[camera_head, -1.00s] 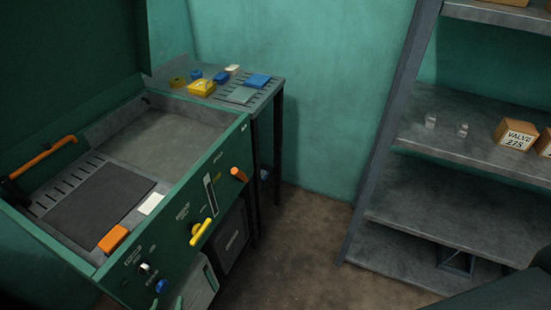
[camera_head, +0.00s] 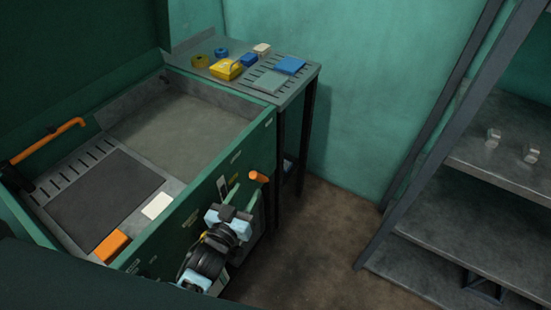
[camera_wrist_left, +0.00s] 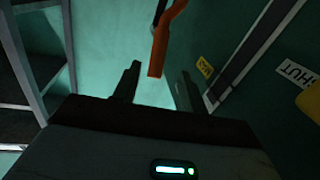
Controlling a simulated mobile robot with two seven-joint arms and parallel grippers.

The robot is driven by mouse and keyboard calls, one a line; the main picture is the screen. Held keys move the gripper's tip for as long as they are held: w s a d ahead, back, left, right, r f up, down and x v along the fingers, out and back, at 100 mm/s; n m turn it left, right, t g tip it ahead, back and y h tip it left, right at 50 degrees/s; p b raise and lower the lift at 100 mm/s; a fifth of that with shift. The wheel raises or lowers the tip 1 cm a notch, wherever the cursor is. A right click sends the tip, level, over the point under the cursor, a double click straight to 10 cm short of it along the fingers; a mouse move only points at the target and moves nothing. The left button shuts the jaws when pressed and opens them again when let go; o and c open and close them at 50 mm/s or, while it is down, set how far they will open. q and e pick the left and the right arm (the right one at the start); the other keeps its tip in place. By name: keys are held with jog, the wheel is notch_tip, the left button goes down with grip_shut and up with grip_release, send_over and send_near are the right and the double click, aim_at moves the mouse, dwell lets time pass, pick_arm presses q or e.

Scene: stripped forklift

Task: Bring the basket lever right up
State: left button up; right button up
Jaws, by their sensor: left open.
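The basket lever, with an orange handle (camera_head: 259,177), stands out from the green front panel of the wash basin unit near its right end. In the left wrist view the orange handle (camera_wrist_left: 160,50) reaches down between the two dark fingers. My left gripper (camera_head: 243,198) is just below and left of the handle in the head view, in front of the panel. Its fingers (camera_wrist_left: 157,85) are open, with visible gaps on both sides of the handle. The lever's lower part and slot are largely hidden by my arm. My right gripper is not in view.
A side table (camera_head: 308,73) carries small items. A yellow handle (camera_wrist_left: 311,100) is on the panel. Grey shelves (camera_head: 470,235) stand right; floor between is clear.

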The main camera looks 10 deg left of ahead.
aim_at(256, 177)
pick_arm(q)
jog(key=w, duration=0.3)
jog(key=w+d, duration=0.1)
jog(key=w, duration=0.2)
jog(key=shift+w+d+r, duration=0.2)
jog(key=shift+w+d, duration=0.2)
jog(key=shift+w, duration=0.75)
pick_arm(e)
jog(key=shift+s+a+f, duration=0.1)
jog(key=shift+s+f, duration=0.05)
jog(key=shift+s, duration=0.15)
pick_arm(q)
grip_shut()
